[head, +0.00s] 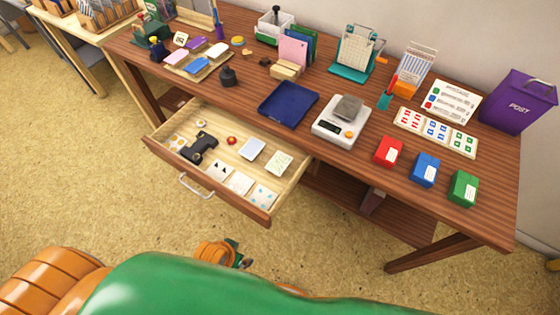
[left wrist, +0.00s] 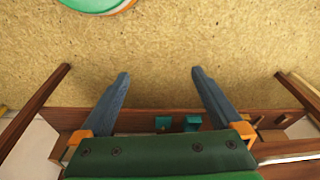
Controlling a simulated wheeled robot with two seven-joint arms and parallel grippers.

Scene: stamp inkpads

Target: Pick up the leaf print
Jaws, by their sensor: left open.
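The open drawer (head: 262,212) holds several small cards. One card (head: 278,162) at its right side has faint greenish marks. Another card (head: 263,195) at the front right has blue dots, and one (head: 218,170) has dark triangular marks. A card between them (head: 240,183) has faint marks. The prints are too small to tell surely which is the leaf print. My left gripper (left wrist: 159,74) is open and empty in the left wrist view, with floor between its fingers. In the head view only a small part of it shows, low in front of the drawer. My right gripper is not in view.
The drawer also holds a dark stamp-like tool (head: 200,148) and a small red item (head: 231,141).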

